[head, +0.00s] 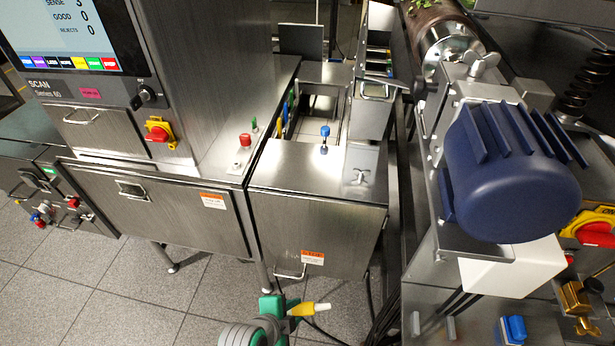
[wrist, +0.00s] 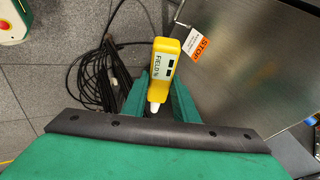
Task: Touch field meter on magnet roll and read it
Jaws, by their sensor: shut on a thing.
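The field meter (wrist: 162,85) is yellow with a white label marked FIELD % and a small dark display. Any reading is too small to make out. My green gripper (wrist: 157,98) is shut on it, and its pale tip shows between the fingers. In the head view my gripper (head: 285,309) is low at the bottom middle, with the yellow meter (head: 309,309) pointing right. The magnet roll (head: 428,22) is a brownish cylinder with a shiny metal end and green bits on top, at the upper right. The meter is well apart from it.
A blue motor (head: 515,170) stands below the roll. Steel cabinets (head: 315,215) with a stop tag stand behind my gripper. A scanner with a screen (head: 70,35) is at upper left. Black cable (wrist: 100,80) lies coiled on the tiled floor. Open floor (head: 130,285) lies at lower left.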

